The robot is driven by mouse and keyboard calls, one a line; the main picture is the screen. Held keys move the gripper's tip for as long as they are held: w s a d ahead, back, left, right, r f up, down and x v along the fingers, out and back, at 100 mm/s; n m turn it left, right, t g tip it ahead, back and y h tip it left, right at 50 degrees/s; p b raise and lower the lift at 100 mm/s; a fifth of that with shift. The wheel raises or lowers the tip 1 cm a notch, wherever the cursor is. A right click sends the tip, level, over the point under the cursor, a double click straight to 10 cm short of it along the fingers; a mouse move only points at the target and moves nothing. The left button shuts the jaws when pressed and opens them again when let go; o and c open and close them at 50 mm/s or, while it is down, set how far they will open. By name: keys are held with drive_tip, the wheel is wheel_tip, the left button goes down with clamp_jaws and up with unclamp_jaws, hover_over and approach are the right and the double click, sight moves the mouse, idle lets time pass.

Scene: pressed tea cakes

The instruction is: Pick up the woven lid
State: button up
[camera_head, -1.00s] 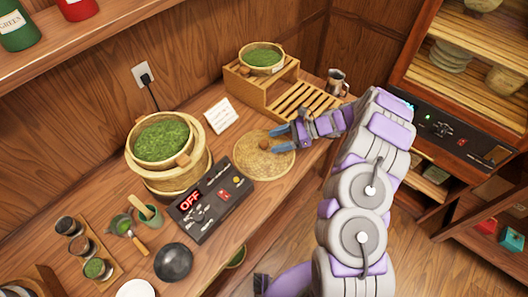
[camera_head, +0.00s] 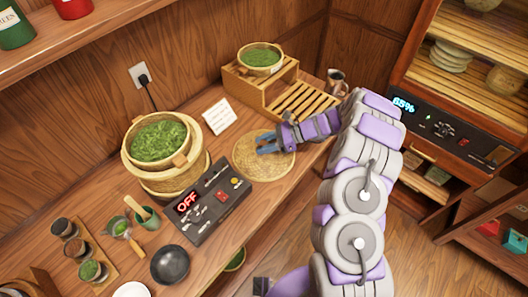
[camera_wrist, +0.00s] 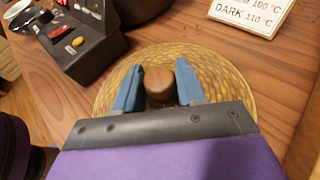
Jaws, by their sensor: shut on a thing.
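The woven lid (camera_head: 248,165) is a round, flat, tan disc lying on the wooden counter, right of the steamer basket and the control box. In the wrist view the lid (camera_wrist: 205,75) has a round brown wooden knob (camera_wrist: 160,82) near its middle. My gripper (camera_head: 264,144) reaches in from the right over the lid. In the wrist view my gripper's (camera_wrist: 158,85) blue fingers stand on both sides of the knob, closed on it. The lid appears to rest on the counter; any gap beneath it cannot be told.
Left of the lid are a control box (camera_head: 211,203) reading OFF and a steamer basket (camera_head: 158,177) with green leaves. A white card (camera_head: 218,117) stands behind. A slatted wooden stand (camera_head: 303,106) holds another basket of leaves (camera_head: 261,59). A metal jug (camera_head: 336,83) stands back right.

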drive_tip(key=shift+a+f, duration=0.1)
drive_tip(key=shift+a, duration=0.1)
drive_tip(key=c, duration=0.4)
drive_tip(key=shift+c, duration=0.2)
